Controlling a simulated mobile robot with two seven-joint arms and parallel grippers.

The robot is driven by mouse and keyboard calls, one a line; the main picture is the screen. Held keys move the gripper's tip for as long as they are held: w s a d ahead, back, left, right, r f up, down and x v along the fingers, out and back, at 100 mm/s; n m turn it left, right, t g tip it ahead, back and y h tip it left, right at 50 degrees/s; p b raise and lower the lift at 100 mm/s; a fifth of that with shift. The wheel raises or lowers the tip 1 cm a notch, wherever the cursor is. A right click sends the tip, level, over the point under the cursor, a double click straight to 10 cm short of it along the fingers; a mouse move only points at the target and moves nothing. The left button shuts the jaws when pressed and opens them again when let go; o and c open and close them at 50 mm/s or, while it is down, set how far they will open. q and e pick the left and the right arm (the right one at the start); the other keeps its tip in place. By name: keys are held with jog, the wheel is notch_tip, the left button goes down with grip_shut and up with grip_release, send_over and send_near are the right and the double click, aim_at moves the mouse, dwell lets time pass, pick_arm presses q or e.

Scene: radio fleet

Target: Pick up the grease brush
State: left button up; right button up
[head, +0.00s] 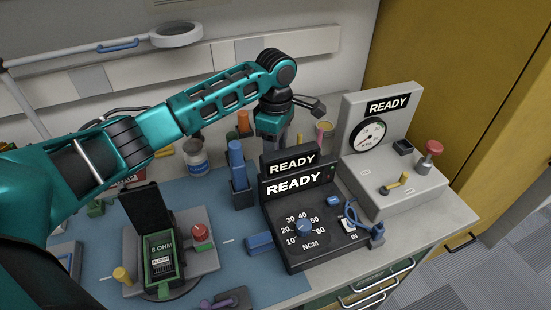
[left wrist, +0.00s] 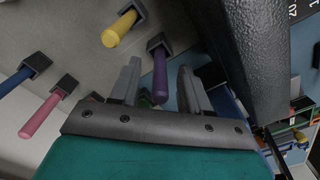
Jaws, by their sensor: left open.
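My left gripper (head: 273,132) points down at the back of the bench, behind the black READY unit, which hides its fingertips. In the left wrist view the left gripper (left wrist: 159,69) is open, and a purple handle (left wrist: 160,80) in a dark square holder shows between its fingers, not visibly gripped. A yellow handle (left wrist: 119,29), a pink handle (left wrist: 40,116) and a blue handle (left wrist: 14,80) in similar holders lie to the left. I cannot tell which of these, if any, is the grease brush. My right gripper is not in view.
The black READY unit (head: 318,238) stands in front of the gripper. A grey gauge station (head: 408,188) is to its right. A blue handle (head: 236,158) in a dark holder and a white jar (head: 195,160) are to its left. A grey fixture (head: 205,262) holds a green radio (head: 161,255).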

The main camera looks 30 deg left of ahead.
pick_arm(q)
jog(key=shift+f, duration=0.35)
jog(key=shift+c, duration=0.4)
grip_shut()
